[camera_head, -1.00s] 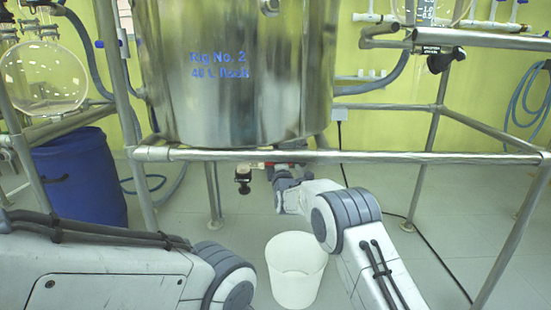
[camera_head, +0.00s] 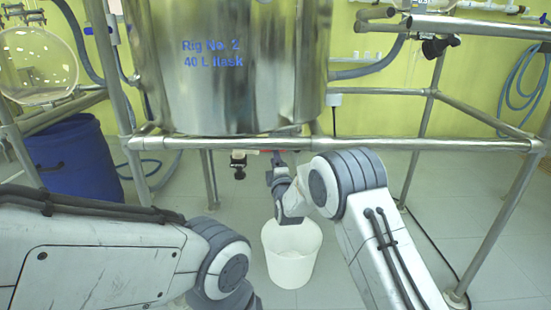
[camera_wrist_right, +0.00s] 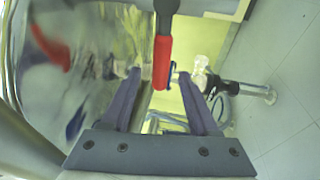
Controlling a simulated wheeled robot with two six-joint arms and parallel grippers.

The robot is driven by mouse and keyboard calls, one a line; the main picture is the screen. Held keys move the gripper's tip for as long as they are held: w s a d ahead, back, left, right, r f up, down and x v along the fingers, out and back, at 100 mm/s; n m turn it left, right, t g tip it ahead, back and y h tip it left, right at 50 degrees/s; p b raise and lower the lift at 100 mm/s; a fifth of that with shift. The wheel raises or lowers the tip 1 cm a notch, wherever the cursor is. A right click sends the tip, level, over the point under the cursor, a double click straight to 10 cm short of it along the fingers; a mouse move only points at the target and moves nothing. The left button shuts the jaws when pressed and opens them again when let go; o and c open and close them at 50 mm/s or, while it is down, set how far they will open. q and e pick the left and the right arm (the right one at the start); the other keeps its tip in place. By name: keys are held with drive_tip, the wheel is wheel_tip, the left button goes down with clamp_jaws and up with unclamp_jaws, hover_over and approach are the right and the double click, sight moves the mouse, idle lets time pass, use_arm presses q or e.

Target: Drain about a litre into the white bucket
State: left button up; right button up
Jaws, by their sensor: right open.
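The white bucket (camera_head: 290,262) stands upright on the floor below the steel vessel marked "Rig No. 2 40 L flask" (camera_head: 240,85). A red lever (camera_wrist_right: 162,62) shows under the vessel in the right wrist view. My right gripper (camera_head: 279,158) is under the vessel, above and behind the bucket in the head view. In the right wrist view its two fingers (camera_wrist_right: 160,76) are apart, with the red lever showing between them; I cannot tell whether they touch it. The outlet is not clear. My left arm shows, but its gripper is out of view.
A steel frame rail (camera_head: 400,144) runs across in front of the vessel. A black knob (camera_head: 238,170) hangs below the vessel, left of my right gripper. A blue drum (camera_head: 75,160) stands at the left.

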drive_tip(key=shift+v, duration=1.2)
drive_tip(key=s+a+m+g+p, duration=0.1)
drive_tip(key=s+a+m+g, duration=0.1)
drive_tip(key=s+g, duration=0.35)
drive_tip(key=s+a+m+g+y+p, duration=0.1)
drive_tip(key=s+a+m+g, duration=0.1)
drive_tip(key=s, duration=0.7)
drive_tip(key=s+a+m+g, duration=0.2)
drive_tip(key=s+g, duration=0.1)
drive_tip(key=s, duration=0.4)
drive_tip(key=s+d+m+g+h+p, duration=0.15)
drive_tip(key=s+d+m+g, duration=0.35)
drive_tip(key=s, duration=0.9)
drive_tip(key=s+d+m+g+h, duration=0.2)
drive_tip(key=s+d+g, duration=0.3)
drive_tip(key=s, duration=1)
wheel_tip(320, 180, up, 38)
drive_tip(key=d+t+p, duration=0.1)
drive_tip(key=p, duration=3.7)
drive_tip(key=shift+s+d+f, duration=0.2)
drive_tip(key=shift+s+d, duration=0.1)
drive_tip(key=shift+s, duration=0.05)
